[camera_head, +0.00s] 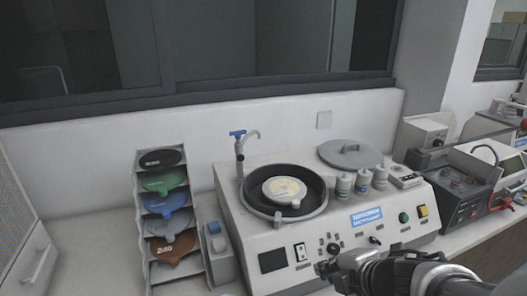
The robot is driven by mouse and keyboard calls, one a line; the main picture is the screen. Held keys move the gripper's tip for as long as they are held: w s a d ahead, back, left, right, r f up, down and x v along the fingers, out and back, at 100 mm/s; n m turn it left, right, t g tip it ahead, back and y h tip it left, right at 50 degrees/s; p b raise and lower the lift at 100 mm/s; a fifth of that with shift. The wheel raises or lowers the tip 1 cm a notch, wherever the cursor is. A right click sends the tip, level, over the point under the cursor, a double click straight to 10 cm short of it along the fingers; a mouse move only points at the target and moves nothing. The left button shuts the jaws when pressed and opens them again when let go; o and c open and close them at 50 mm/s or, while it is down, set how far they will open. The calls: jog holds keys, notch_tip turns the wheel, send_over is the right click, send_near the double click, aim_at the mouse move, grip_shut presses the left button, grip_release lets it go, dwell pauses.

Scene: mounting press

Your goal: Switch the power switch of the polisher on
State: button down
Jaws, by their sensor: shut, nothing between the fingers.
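The polisher (229,217) is a pale bench machine with a round black bowl and a yellowish disc in it. Its sloped front panel carries a dark display (273,261), a black-and-white rocker switch (301,252), several small knobs, a round green button (404,217) and a yellow switch (422,211). I cannot tell from the labels which is the power switch, nor its position.
A rack (191,241) of coloured discs stands left of the polisher. Several small bottles (362,181) and a grey lid (352,152) sit on the polisher's top. A wall and window close off the back.

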jog(key=shift+w+d, duration=0.1)
jog(key=shift+w+f, duration=0.1)
jog(key=p, duration=0.5)
send_near(297, 259)
jog(key=b+x, duration=0.1)
jog(key=x, duration=0.3)
jog(key=shift+w+f, duration=0.2)
jog(key=shift+f, duration=0.15)
jog(key=shift+w+f, duration=0.25)
jog(key=shift+w, duration=0.1)
